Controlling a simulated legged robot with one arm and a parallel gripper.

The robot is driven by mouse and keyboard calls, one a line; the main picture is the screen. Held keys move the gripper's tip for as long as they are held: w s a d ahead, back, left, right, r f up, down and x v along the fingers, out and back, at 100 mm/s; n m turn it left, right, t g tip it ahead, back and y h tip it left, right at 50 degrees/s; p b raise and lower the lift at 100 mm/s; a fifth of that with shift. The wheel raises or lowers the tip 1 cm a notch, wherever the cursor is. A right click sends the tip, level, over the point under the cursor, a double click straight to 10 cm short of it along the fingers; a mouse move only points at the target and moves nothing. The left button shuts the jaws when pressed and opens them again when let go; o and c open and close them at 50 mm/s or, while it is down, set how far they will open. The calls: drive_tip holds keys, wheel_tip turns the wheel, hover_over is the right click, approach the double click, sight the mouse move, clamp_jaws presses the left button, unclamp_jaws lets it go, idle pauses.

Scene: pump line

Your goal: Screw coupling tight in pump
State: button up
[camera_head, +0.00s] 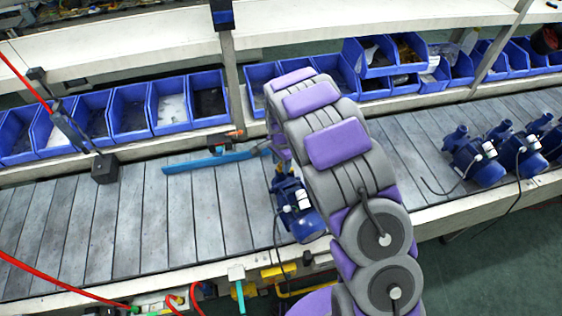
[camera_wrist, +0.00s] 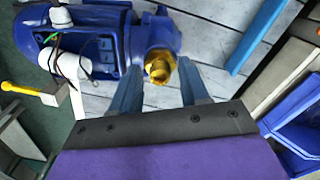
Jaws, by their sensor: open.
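The blue pump (camera_head: 298,210) stands on the slatted conveyor, partly hidden behind my arm in the head view. In the wrist view the pump (camera_wrist: 98,45) lies across the upper left. The brass-yellow coupling (camera_wrist: 160,68) sits at the pump's port, facing my gripper. My gripper (camera_wrist: 161,72) is open, with one finger on either side of the coupling. I cannot tell whether the fingers touch it.
A long blue bar (camera_head: 212,160) lies on the conveyor (camera_head: 130,225), left of the pump. More blue pumps (camera_head: 478,160) stand to the right. Blue bins (camera_head: 130,112) line the back, with a post (camera_head: 232,75) among them. Cables run along the front edge.

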drive_tip(key=shift+n, duration=1.7)
drive_tip(key=n, duration=0.3)
drive_tip(key=shift+n, duration=0.3)
drive_tip(key=shift+c, duration=0.3)
clamp_jaws()
